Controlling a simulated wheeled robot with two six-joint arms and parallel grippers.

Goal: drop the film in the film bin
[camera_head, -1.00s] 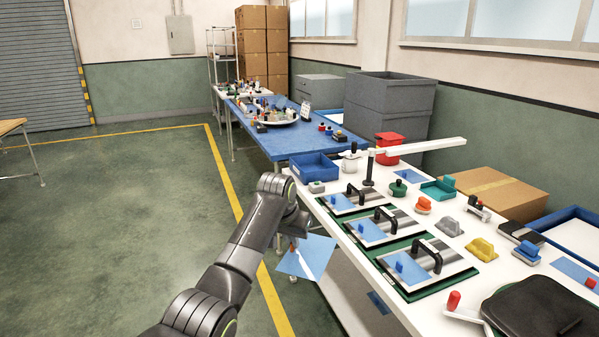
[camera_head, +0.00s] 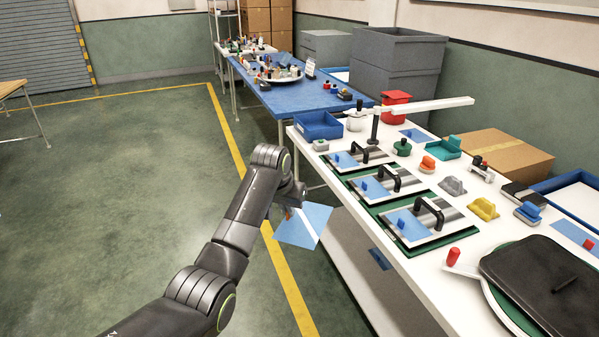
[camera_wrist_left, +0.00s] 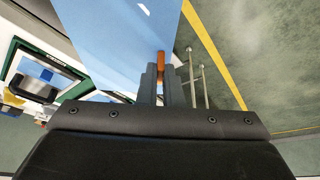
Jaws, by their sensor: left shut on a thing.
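A light blue film sheet (camera_head: 303,225) with an orange tab hangs over the floor, left of the white table's edge. My left gripper (camera_wrist_left: 165,82) is shut on the film at its orange tab (camera_wrist_left: 160,62). The film (camera_wrist_left: 120,40) fills much of the upper left wrist view. In the head view my wrist hides most of the fingers. No container is clearly marked as the film bin. My right gripper is not in view.
The white table (camera_head: 445,265) holds several framed plates with black handles, coloured knobs and a black lid (camera_head: 545,290). Grey crates (camera_head: 400,80) stand behind it. A blue table (camera_head: 290,97) is beyond.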

